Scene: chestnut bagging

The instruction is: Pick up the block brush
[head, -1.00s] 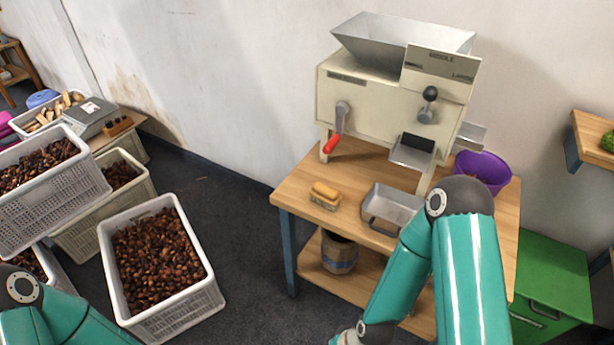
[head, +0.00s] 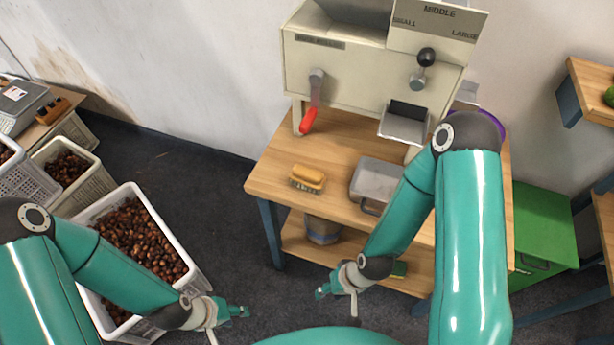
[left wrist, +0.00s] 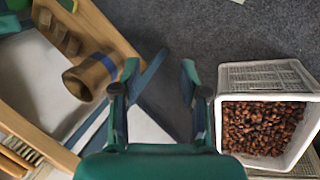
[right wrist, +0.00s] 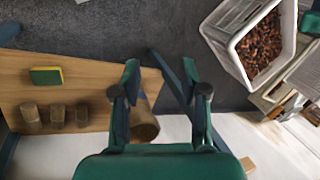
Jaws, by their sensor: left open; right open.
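The block brush (head: 308,178), with an orange-tan wooden back and pale bristles, lies bristles down on the wooden table near its front left corner. It also shows partly at the lower left edge of the left wrist view (left wrist: 18,152). My left gripper (head: 236,312) is open and empty, in front of and left of the table, below and left of the brush in the head view. My right gripper (head: 330,292) is open and empty, in front of the table and apart from the brush. It also shows open in the right wrist view (right wrist: 160,75).
A metal tray (head: 372,172) sits right of the brush, below the cream sorting machine (head: 360,75) with its red-handled lever. The lower shelf holds a brown pot (head: 322,230) and a sponge (right wrist: 46,76). A chestnut crate (head: 195,270) stands on the floor behind my left arm.

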